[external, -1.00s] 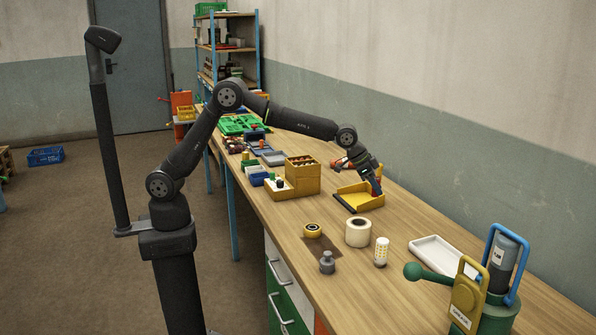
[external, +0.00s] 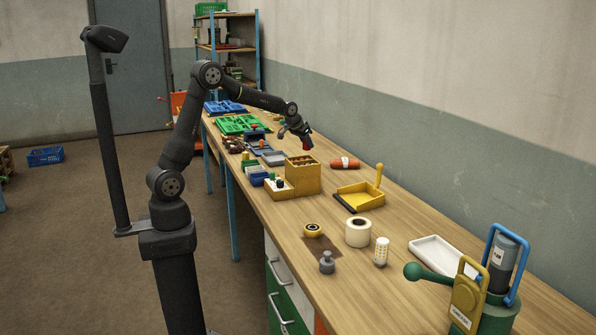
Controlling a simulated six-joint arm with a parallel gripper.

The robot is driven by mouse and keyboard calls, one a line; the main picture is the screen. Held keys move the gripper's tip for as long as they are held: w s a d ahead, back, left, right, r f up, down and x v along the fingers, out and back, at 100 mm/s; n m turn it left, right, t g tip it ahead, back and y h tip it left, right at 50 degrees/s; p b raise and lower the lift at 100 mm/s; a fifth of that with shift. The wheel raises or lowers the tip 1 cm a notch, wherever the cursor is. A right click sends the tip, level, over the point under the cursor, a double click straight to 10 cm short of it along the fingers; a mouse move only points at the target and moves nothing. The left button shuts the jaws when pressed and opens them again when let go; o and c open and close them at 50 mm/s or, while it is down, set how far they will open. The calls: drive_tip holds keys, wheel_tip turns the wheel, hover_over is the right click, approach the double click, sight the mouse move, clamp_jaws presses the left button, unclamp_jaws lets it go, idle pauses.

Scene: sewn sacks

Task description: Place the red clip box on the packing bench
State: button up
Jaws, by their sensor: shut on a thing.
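My gripper (external: 303,138) is shut on a small red thing, which looks like the red clip box (external: 307,146). It is held above the packing bench (external: 440,215), over the area behind the yellow-brown wooden box. My fingers and the small size hide most of its shape. The bench is a long wooden table running along the wall.
A yellow scoop-like tray (external: 360,197) with an upright handle stands empty on the bench. An orange-red rolled object (external: 345,163) lies behind it. A wooden box (external: 303,175), a tape roll (external: 358,232) and green trays (external: 240,124) stand nearby. Bare wood lies right of the wooden box.

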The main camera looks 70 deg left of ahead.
drive_tip(key=s+a+n+g+y, duration=0.25)
drive_tip(key=s+a+n, duration=0.25)
drive_tip(key=s+a, duration=1.65)
drive_tip(key=shift+t, duration=0.35)
drive_tip(key=a+f, duration=0.2)
drive_tip(key=a, duration=0.1)
drive_tip(key=s+a+f, duration=0.1)
drive_tip(key=a+f, duration=0.1)
drive_tip(key=a, duration=0.2)
drive_tip(key=s+a+f, duration=0.1)
drive_tip(key=a+f, duration=0.2)
drive_tip(key=a, duration=0.1)
drive_tip(key=shift+a, duration=0.15)
drive_tip(key=shift+s+a+f, duration=0.2)
drive_tip(key=shift+a+f, duration=0.15)
drive_tip(key=shift+a, duration=0.1)
drive_tip(key=shift+f, duration=1.9)
drive_tip(key=shift+f, duration=0.15)
drive_tip(key=o, duration=0.9)
drive_tip(key=shift+o, duration=0.2)
